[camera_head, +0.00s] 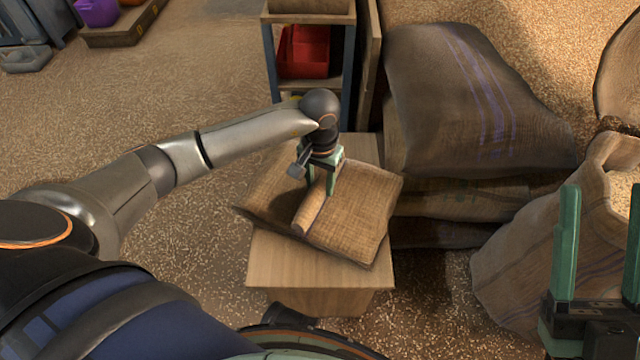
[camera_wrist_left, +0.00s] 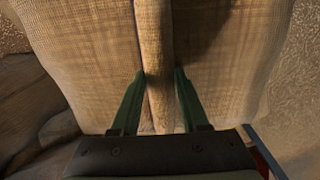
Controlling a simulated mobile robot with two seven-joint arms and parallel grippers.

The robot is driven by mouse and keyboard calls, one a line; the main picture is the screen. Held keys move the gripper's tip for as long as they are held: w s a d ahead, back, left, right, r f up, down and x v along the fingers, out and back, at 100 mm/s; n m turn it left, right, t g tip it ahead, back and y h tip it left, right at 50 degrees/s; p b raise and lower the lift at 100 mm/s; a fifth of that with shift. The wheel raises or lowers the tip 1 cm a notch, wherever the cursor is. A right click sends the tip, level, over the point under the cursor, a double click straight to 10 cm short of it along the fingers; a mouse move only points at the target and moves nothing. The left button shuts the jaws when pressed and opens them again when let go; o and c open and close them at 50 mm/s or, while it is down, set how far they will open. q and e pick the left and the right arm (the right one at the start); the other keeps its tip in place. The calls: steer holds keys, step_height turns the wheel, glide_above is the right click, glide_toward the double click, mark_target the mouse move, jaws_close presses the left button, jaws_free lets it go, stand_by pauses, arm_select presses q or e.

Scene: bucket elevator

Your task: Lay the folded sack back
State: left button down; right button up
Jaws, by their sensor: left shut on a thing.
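The folded sack (camera_head: 360,215), a flat brown burlap bundle with a raised roll along its middle, is over the wooden stand (camera_head: 320,265), turned at an angle to it. I cannot tell whether it rests on the top or hangs just above. My left gripper (camera_head: 321,190) is shut on the sack's raised roll from above. In the left wrist view the two green fingers (camera_wrist_left: 160,78) flank the roll, with the sack (camera_wrist_left: 95,70) spreading to both sides. My right gripper (camera_head: 603,195) is at the lower right, fingers apart and empty.
Full sacks (camera_head: 470,100) are stacked right of the stand. An open sack of grain (camera_head: 530,240) stands near my right gripper. A shelf with a red bin (camera_head: 303,52) is behind the stand. Grain-strewn floor (camera_head: 130,130) lies open to the left.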

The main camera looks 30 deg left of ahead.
arm_select(q)
steer(key=shift+w, duration=0.1)
steer(key=shift+f, duration=0.1)
steer(key=c, duration=0.9)
jaws_free()
steer(key=shift+f, duration=0.1)
steer(key=o, duration=0.5)
